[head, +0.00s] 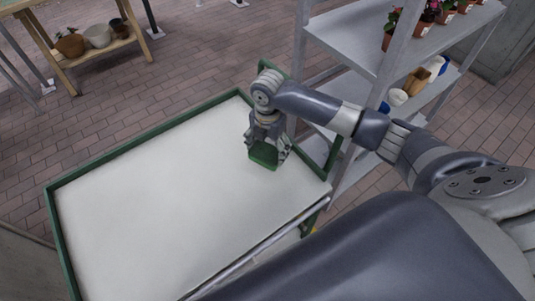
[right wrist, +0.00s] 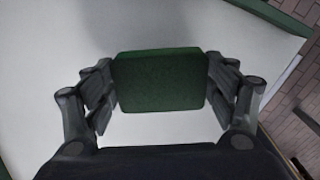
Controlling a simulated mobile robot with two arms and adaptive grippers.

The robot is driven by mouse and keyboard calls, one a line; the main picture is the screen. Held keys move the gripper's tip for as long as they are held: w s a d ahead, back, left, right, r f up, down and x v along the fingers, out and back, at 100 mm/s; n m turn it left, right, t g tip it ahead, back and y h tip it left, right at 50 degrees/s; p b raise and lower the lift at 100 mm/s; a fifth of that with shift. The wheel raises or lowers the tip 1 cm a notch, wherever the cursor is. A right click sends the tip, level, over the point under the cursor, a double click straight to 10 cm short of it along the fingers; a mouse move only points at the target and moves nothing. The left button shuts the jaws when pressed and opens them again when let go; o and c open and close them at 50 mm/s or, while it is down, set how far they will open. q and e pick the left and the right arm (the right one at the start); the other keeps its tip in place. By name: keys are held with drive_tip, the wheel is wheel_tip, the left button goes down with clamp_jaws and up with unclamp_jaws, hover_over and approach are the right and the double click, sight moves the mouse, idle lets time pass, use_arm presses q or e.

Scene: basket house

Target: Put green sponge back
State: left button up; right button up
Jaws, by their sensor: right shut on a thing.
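My right gripper (head: 267,147) is shut on the green sponge (head: 263,156) over the right part of a white-topped table (head: 150,210) with a green rim. In the right wrist view the green sponge (right wrist: 160,80) is a flat rounded block held between the two fingers of the right gripper (right wrist: 161,85). The white surface lies behind it. I cannot tell whether the sponge touches the table top. My left gripper is not in view.
A grey metal shelf (head: 345,38) stands just right of the table, with flower pots (head: 424,24) on top and small items (head: 397,97) lower down. A wooden bench with pots (head: 98,36) is at the back left. The rest of the white table top is clear.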

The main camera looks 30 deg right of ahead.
sight(267, 150)
wheel_tip(267, 150, down, 3)
drive_tip(key=shift+s+r, duration=0.1)
drive_tip(key=shift+f, duration=0.35)
drive_tip(key=shift+f, duration=0.1)
drive_tip(key=o, duration=1)
wheel_tip(267, 150, up, 12)
drive_tip(key=shift+r, duration=0.15)
